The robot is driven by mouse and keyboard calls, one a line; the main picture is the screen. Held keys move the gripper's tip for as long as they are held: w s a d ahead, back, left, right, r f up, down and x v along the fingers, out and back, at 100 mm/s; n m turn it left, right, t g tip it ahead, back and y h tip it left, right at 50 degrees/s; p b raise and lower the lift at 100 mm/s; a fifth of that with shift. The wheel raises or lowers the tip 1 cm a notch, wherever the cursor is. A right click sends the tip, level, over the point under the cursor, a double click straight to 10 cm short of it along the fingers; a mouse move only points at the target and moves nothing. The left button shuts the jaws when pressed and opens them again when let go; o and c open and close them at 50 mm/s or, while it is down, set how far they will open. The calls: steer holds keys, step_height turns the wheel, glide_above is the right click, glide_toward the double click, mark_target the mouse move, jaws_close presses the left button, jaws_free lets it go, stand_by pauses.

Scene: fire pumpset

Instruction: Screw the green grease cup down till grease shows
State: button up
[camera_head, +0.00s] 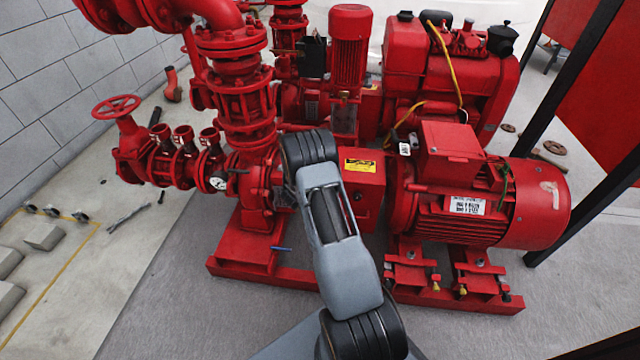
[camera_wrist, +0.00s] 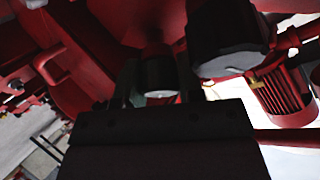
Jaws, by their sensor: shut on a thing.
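In the wrist view, the grease cup (camera_wrist: 160,77) is a small, dark, greenish-grey cylinder with a paler end. It stands against the red pump body. My gripper (camera_wrist: 159,88) has one finger on each side of the cup and is shut on it. The wide dark gripper body fills the lower middle of that view. In the head view, my grey and black arm reaches to the pump between the pipework and the motor, and hides the cup and my gripper. I cannot see any grease.
A red electric motor (camera_head: 480,205) stands right of my arm. A red valve handwheel (camera_head: 116,107) and flanged pipes are at the left. The red base frame (camera_head: 440,297) runs along the front. Grey floor (camera_head: 180,280) is clear front left.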

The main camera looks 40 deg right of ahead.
steer(key=shift+d, duration=0.1)
steer(key=o, duration=0.7)
steer(key=shift+c, duration=0.2)
steer(key=shift+r, duration=0.1)
steer(key=p+v, duration=0.4)
steer(key=v, duration=0.9)
steer(key=shift+s+a, duration=0.2)
steer(key=shift+a, duration=0.1)
steer(key=shift+r, duration=0.15)
